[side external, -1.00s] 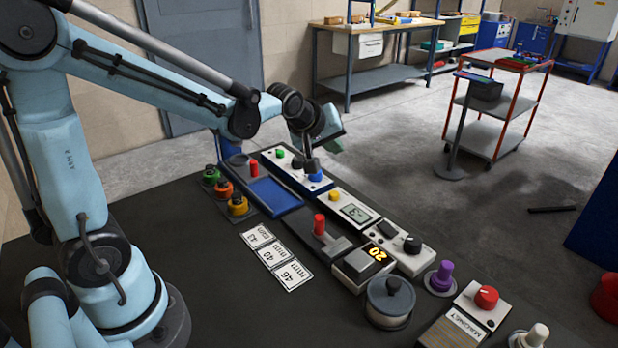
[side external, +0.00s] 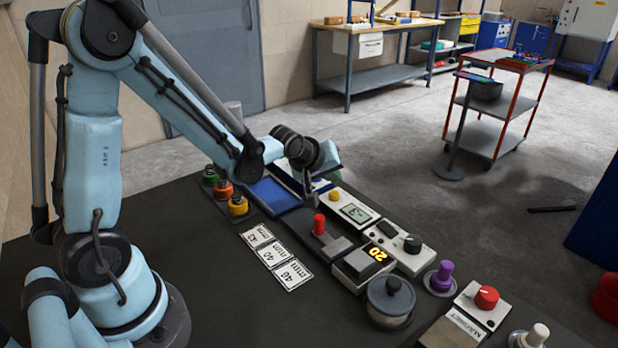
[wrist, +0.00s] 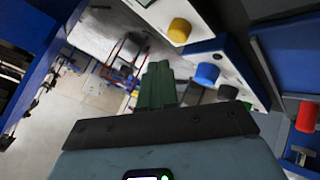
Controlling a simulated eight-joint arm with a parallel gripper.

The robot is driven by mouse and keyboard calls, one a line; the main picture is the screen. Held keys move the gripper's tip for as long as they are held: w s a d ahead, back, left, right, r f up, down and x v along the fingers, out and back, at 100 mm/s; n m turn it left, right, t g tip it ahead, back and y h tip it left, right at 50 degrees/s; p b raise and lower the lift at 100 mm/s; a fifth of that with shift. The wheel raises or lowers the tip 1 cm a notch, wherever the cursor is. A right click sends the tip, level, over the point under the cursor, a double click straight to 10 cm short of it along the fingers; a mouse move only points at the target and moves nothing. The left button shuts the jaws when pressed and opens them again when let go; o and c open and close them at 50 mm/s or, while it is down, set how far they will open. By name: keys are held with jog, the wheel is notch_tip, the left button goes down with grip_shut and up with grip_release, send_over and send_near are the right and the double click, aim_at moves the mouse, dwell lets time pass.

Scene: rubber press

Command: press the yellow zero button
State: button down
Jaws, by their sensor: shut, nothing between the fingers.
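The yellow button (side external: 334,195) is a short round knob on a light panel, beside a grey display (side external: 355,213) reading a digit. In the wrist view the yellow button (wrist: 179,31) stands ahead and a little right of my gripper's fingers. My gripper (wrist: 158,72) shows there as dark green fingers held together, with nothing between them. In the side view my gripper (side external: 311,203) points down, just left of the yellow button. It looks apart from the button, but its height above the panels is hard to tell.
A red-topped lever (side external: 319,224) stands close in front of the button. A blue button (wrist: 207,74) and a red knob (wrist: 307,115) show in the wrist view.

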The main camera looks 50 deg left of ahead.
aim_at(331, 194)
jog(key=shift+f, duration=0.65)
jog(key=shift+f, duration=0.15)
dwell(1.5)
jog(key=shift+f, duration=0.3)
jog(key=shift+f, duration=0.75)
dwell(1.1)
jog(key=shift+r, duration=1.2)
jog(key=shift+r, duration=0.1)
jog(key=shift+r, duration=2.4)
